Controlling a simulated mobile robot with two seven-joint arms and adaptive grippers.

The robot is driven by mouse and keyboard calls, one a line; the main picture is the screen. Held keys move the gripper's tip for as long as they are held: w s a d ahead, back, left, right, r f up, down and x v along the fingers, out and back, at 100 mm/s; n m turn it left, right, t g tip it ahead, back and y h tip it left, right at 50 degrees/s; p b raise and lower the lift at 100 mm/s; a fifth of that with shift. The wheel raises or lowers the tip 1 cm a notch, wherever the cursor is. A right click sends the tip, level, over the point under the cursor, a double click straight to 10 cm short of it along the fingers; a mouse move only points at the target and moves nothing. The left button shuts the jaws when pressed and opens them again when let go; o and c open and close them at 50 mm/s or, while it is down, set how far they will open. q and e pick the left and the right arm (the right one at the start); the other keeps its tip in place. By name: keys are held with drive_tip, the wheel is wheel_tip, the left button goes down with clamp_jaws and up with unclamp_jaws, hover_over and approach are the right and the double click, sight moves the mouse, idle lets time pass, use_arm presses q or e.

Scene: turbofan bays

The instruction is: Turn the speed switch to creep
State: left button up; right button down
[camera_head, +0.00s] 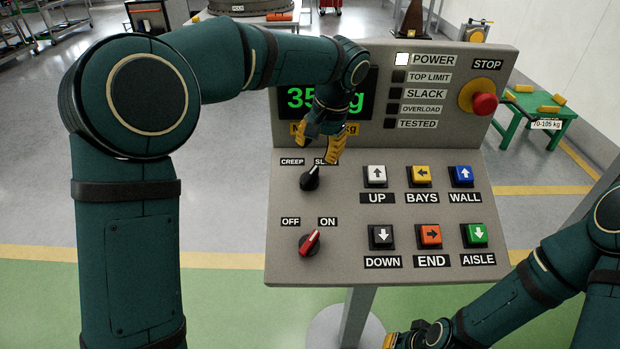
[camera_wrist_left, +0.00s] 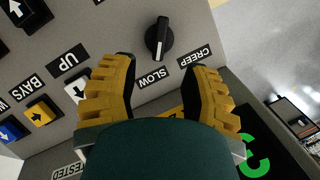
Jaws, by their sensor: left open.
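The speed switch (camera_head: 310,178) is a black knob with a white mark on the sloped panel, below the CREEP and SLOW labels. Its mark points up and right, to SLOW. It also shows in the left wrist view (camera_wrist_left: 160,40), its mark towards the SLOW label. My left gripper (camera_head: 319,146) is open and empty, its yellow fingers just above the knob and partly covering the SLOW label. In the left wrist view the fingertips (camera_wrist_left: 163,66) stand apart, with the knob beyond the gap, untouched. My right gripper (camera_head: 392,341) is partly cut off at the bottom edge; its jaws are unclear.
A red OFF/ON switch (camera_head: 310,242) below the knob points to ON. Push buttons, such as UP (camera_head: 376,175) and DOWN (camera_head: 381,236), lie to the right. A red STOP button (camera_head: 484,104) is at the upper right. My left arm partly covers the green display (camera_head: 298,98).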

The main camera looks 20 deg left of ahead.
sight(311, 173)
use_arm(q)
drive_tip(key=b+x, duration=0.1)
drive_tip(key=x, duration=0.9)
drive_tip(key=shift+w, duration=0.15)
clamp_jaws()
